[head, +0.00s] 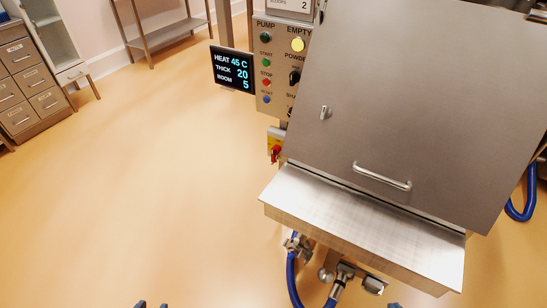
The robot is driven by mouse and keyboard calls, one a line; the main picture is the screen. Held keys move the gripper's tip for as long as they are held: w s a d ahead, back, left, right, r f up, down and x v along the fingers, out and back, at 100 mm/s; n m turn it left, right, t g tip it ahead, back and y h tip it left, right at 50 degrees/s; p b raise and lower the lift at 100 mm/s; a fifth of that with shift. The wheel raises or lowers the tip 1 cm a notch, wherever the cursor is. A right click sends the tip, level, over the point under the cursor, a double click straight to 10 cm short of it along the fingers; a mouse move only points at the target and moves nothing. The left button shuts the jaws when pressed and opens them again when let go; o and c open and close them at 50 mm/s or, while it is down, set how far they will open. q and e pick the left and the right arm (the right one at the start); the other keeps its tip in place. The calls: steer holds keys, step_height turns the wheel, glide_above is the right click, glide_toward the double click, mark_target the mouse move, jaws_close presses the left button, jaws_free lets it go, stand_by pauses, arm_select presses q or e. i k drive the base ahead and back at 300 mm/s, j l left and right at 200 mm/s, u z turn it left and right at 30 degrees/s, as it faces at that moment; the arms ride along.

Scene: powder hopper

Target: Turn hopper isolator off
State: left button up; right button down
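The hopper isolator is a red rotary handle (276,153) on a yellow plate (272,139), mounted low at the left side of the steel hopper (400,110), below the control panel. The handle looks tilted, but its exact position is too small to read. Neither gripper touches the isolator.
The control panel (278,70) has several buttons and a lit yellow lamp. A dark display (232,69) juts out left of it. A steel ledge (360,225) sticks out below the hopper door, with blue hoses (294,280) underneath. The floor (130,180) at left is clear.

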mark_target(276, 149)
steer(key=i+j+z, duration=0.15)
steer(key=j+z, duration=0.2)
steer(key=i+j+z, duration=0.1)
steer(key=j+z, duration=0.3)
steer(key=i+j+z, duration=0.1)
steer(key=j, duration=0.3)
steer(key=i+j+z, duration=0.15)
steer(key=j, duration=0.2)
steer(key=i+j, duration=0.1)
steer(key=j, duration=1.05)
steer(key=i+j+z, duration=0.1)
steer(key=j, duration=1)
steer(key=i+j, duration=0.1)
steer(key=j, duration=1.05)
steer(key=z, duration=0.05)
